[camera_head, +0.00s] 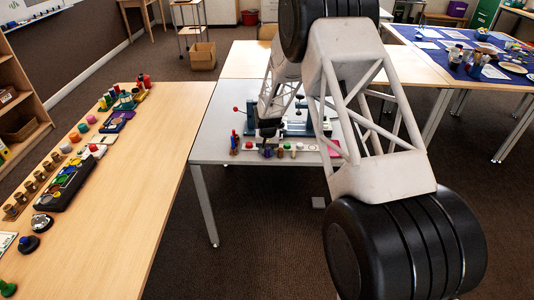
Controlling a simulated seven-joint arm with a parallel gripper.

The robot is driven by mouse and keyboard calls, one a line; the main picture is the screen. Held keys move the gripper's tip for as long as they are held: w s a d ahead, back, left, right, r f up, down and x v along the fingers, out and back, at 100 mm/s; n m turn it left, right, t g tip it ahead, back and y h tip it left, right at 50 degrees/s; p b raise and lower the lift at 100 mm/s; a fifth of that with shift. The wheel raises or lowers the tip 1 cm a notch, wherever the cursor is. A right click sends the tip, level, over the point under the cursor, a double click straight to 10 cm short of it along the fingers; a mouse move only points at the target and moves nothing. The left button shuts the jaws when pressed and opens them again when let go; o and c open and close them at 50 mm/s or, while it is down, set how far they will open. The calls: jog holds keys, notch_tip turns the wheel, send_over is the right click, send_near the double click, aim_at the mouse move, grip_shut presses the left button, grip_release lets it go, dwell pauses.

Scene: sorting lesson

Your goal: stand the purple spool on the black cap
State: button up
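My gripper (268,138) is a small dark shape at the end of my arm. It points down over the front part of the grey-white table, just above a row of small coloured pieces. A small purplish piece (267,153) shows right below it and may be the purple spool. I cannot tell whether the fingers touch it, or whether they are open or shut. I cannot pick out the black cap for sure: the pieces are tiny, and my gripper and arm cover part of the table.
A blue-grey apparatus (296,129) stands behind the row. Several small pieces, such as a white one (299,146), stand right of my gripper. A red and blue group (235,141) stands at left.

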jog(key=shift+c, duration=0.5)
jog(key=shift+w, duration=0.15)
jog(key=shift+w+d+r, duration=0.15)
jog(key=shift+w+r, duration=0.25)
jog(key=shift+w, duration=0.35)
send_near(280, 122)
jog(key=shift+s+f, duration=0.35)
jog(key=shift+s, duration=0.25)
jog(key=shift+w+r, duration=0.4)
jog(key=shift+w, duration=0.05)
jog(key=shift+f, duration=0.15)
jog(key=shift+f, duration=3)
jog(key=shift+f, duration=0.3)
jog(key=o, duration=0.8)
